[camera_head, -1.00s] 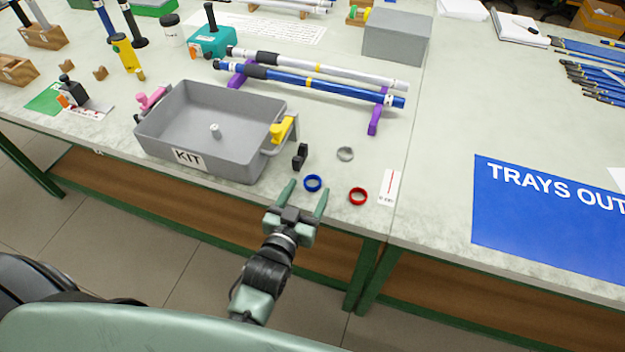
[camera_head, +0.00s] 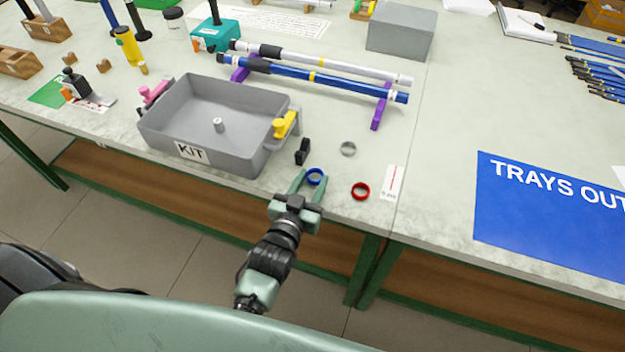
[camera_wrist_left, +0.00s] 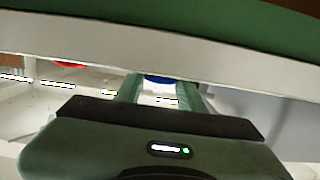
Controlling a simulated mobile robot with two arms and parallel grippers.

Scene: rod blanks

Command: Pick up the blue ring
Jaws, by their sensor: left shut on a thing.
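The blue ring (camera_head: 316,177) is at the front edge of the table, between the fingertips of my left gripper (camera_head: 312,180). The gripper is shut on the ring, with one finger on each side of it. In the left wrist view, part of the blue ring (camera_wrist_left: 160,79) shows between the two green fingers (camera_wrist_left: 160,90). Its lower side is hidden there. I cannot tell whether the ring still touches the tabletop. My right gripper is not in view.
A red ring (camera_head: 361,191) lies close to the right, and a grey ring (camera_head: 348,149) lies behind. A black clip-like piece (camera_head: 303,152) and the grey KIT tray (camera_head: 160,130) stand to the left. A blue TRAYS OUT mat (camera_head: 540,235) lies farther right.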

